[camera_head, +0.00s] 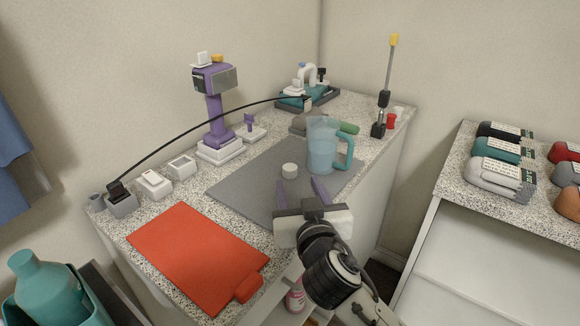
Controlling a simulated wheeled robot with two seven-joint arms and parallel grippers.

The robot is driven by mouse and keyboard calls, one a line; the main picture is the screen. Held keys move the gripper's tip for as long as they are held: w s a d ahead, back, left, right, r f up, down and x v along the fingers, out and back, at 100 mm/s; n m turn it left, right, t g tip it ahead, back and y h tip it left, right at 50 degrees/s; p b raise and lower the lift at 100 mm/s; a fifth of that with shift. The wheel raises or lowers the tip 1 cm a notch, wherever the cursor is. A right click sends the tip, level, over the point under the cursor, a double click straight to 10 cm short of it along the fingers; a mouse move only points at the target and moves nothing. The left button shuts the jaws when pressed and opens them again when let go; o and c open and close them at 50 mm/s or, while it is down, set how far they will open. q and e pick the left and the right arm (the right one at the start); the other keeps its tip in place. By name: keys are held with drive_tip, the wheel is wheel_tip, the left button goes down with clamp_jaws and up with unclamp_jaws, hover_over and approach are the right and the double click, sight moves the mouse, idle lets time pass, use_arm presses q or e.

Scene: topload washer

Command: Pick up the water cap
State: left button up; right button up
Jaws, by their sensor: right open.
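A small white round cap (290,170), which I take as the water cap, lies on the grey mat (240,183) on the speckled counter. A translucent blue pitcher (322,146) with a teal handle stands upright just to its right. My right gripper (301,188) comes in from the lower right over the front edge of the mat. Its two purple-grey fingers are apart and point toward the cap, with nothing between them. The fingertips look close to the cap; whether they touch it cannot be told. My left gripper is not in view.
A red board (195,256) lies at the counter's front left. A purple device (215,115), white blocks (154,183) and a black cable (190,126) stand behind. A screwdriver-like tool (385,85) stands upright at right.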

sight(291, 172)
drive_tip(key=shift+a+x, duration=0.2)
drive_tip(key=shift+x, duration=3.15)
drive_tip(key=c, duration=1.1)
